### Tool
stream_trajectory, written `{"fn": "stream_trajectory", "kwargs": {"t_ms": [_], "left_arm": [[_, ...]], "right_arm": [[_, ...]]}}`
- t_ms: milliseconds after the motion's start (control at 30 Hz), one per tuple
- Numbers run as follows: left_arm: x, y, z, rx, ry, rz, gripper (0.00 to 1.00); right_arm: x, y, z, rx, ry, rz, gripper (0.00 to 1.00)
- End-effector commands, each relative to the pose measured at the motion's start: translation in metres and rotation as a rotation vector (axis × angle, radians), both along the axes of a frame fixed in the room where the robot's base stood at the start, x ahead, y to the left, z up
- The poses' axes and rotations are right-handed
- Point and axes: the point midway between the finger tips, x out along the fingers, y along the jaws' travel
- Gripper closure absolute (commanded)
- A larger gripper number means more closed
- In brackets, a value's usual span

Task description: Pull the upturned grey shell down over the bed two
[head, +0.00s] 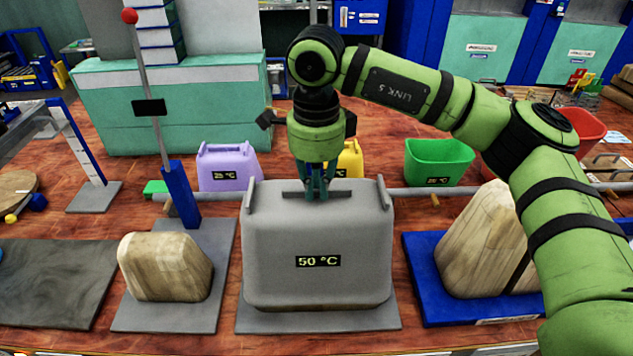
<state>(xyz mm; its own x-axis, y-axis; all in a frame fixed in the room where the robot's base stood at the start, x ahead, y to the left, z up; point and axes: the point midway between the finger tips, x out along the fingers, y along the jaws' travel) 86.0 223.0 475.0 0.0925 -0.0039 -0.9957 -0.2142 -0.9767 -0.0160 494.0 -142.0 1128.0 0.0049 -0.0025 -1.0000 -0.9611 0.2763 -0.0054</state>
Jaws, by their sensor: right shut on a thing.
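The grey shell (318,255), marked 50 °C, stands over the middle grey bed (320,321), which I take to be bed two. Its front face is toward me and its label reads upright. It hides whatever form lies on the bed, apart from a thin brownish strip along its lower edge. I cannot tell whether its rim touches the plate. My right gripper (317,192) points down at the shell's top edge and is shut on it, at the middle of that edge. My left gripper is not in view.
A wooden block (165,266) sits on the left grey plate, and a larger one (478,240) on the blue plate at right. A post with a red knob (130,16) rises at left. Purple (225,163), yellow (351,157) and green (437,160) shells stand behind.

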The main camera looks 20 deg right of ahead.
Motion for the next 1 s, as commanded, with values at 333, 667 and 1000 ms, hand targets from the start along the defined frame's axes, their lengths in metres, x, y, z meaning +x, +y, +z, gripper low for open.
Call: {"fn": "stream_trajectory", "kwargs": {"t_ms": [333, 667, 1000], "left_arm": [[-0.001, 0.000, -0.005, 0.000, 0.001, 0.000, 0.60], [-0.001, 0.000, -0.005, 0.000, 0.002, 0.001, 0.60], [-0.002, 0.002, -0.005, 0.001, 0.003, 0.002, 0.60]], "right_arm": [[0.000, 0.000, -0.005, 0.001, -0.001, 0.000, 1.00], [0.000, 0.000, -0.005, 0.000, 0.000, 0.000, 0.59], [0.001, 0.001, 0.029, 0.002, -0.006, 0.000, 0.59]]}}
